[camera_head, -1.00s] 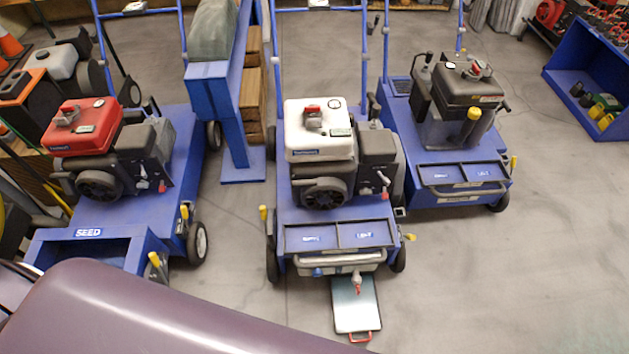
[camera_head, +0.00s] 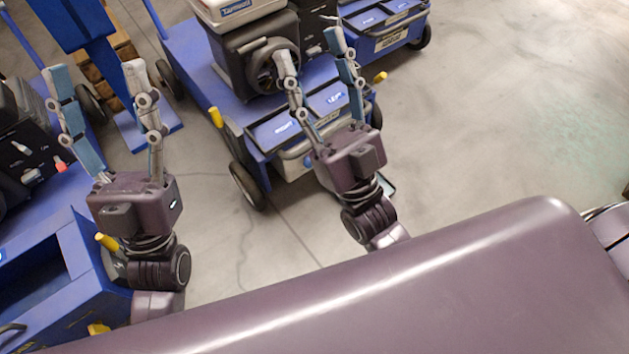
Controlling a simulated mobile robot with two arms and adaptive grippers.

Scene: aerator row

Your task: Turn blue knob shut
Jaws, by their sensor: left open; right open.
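The blue machine (camera_head: 225,110) with the white-topped engine stands at upper centre, its front panel (camera_head: 290,168) facing me. I cannot make out the blue knob for certain; my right gripper covers part of that front. My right gripper (camera_head: 312,50) is open and empty, fingers spread upward in front of the engine and the two lidded trays. My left gripper (camera_head: 97,72) is open and empty, fingers up, at the left in front of another blue machine (camera_head: 60,245). I cannot tell whether either touches anything.
A yellow-tipped lever (camera_head: 216,118) sticks out at the machine's left, another (camera_head: 380,77) at its right. A wheel (camera_head: 247,186) stands at its front left corner. A third blue machine (camera_head: 400,30) is behind. The grey floor (camera_head: 490,110) to the right is clear.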

